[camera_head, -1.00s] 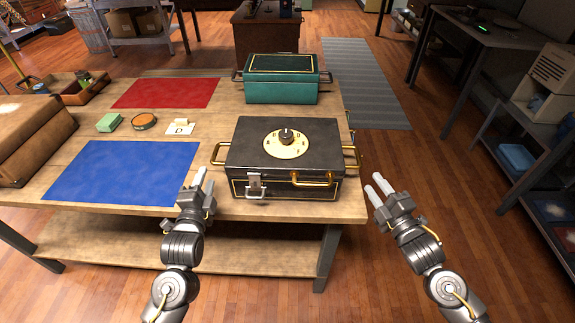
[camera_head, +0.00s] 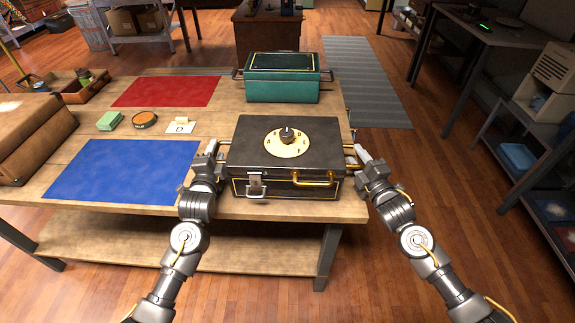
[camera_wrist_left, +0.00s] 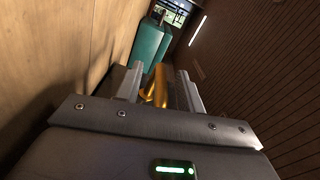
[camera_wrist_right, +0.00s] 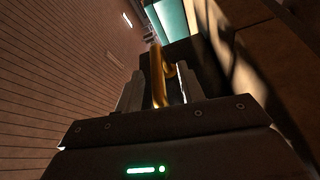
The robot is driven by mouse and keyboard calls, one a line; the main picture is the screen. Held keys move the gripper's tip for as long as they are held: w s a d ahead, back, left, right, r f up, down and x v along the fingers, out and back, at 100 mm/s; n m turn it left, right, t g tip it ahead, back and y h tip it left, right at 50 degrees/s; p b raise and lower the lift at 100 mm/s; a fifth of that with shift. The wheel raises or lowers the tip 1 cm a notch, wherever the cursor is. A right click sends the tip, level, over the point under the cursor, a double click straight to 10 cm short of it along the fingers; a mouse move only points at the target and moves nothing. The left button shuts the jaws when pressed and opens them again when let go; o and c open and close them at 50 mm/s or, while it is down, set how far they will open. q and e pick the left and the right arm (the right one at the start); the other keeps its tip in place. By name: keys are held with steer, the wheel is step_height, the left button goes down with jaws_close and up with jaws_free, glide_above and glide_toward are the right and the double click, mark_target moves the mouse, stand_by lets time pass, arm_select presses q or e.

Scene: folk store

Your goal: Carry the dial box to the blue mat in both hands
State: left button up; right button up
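The black dial box (camera_head: 259,163) stands closed on the wooden table, with a round cream dial (camera_head: 287,142) on its lid and a gold handle at each side. The blue mat (camera_head: 122,172) lies flat and bare to the left of the box. My left gripper (camera_head: 213,151) is at the left side handle. In the left wrist view the gold handle (camera_wrist_left: 158,86) is between the two spread fingers. My right gripper (camera_head: 361,152) is at the right side handle. In the right wrist view the gold handle (camera_wrist_right: 157,78) is between the spread fingers.
A teal box (camera_head: 281,86) stands behind the dial box. A brown case (camera_head: 30,140) stands at the table's left.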

arm_select(q)
jaws_close()
arm_select(e)
jaws_close()
steer(key=shift+f, duration=0.1)
stand_by(1.0)
